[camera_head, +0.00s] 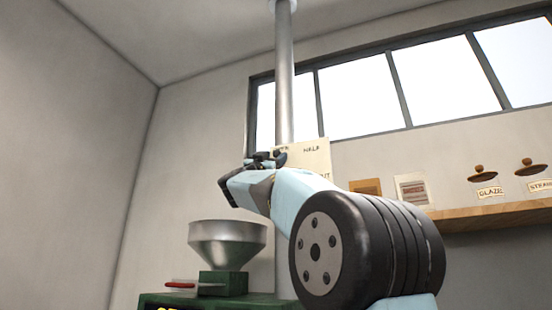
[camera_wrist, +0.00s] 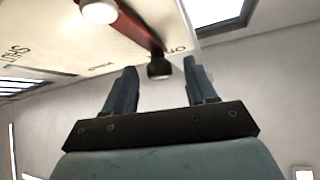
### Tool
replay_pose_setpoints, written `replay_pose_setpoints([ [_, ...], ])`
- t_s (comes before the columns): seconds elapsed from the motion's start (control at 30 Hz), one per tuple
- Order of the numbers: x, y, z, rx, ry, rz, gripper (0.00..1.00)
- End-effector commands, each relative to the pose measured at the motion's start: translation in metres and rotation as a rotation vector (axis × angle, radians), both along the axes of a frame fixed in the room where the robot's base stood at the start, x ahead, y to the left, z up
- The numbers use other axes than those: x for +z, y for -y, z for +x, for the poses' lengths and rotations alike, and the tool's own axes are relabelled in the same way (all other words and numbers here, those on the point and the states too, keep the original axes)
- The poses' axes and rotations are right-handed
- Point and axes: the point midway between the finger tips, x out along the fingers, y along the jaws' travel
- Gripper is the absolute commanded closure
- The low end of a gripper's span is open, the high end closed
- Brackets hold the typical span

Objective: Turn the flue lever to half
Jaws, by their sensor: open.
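The flue lever (camera_wrist: 135,28) is a red bar with a dark round knob (camera_wrist: 159,69) at its end and a pale pivot (camera_wrist: 98,10). It is mounted on a cream plate (camera_wrist: 50,32) marked with words, including HALF in the head view (camera_head: 312,160). The lever points beside a partly covered label starting with O, away from the SHUT end. My gripper (camera_wrist: 160,70) is open, its fingers either side of the knob in the wrist view, with visible gaps. Whether the knob is within finger reach is unclear. In the head view my gripper (camera_head: 264,158) hides most of the lever.
A vertical metal flue pipe (camera_head: 284,75) rises behind my gripper. Below are a metal hopper (camera_head: 227,240) on a green machine (camera_head: 225,282) and a red-handled tool (camera_head: 180,284).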

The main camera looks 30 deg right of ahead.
Motion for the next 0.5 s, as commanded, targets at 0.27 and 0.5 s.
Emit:
replay_pose_setpoints([
  [0.27,0.0065,0.0062,0.0033,0.002,0.0,0.0,0.44],
  [0.5,0.0066,0.0062,0.003,0.001,0.0,-0.001,0.49],
])
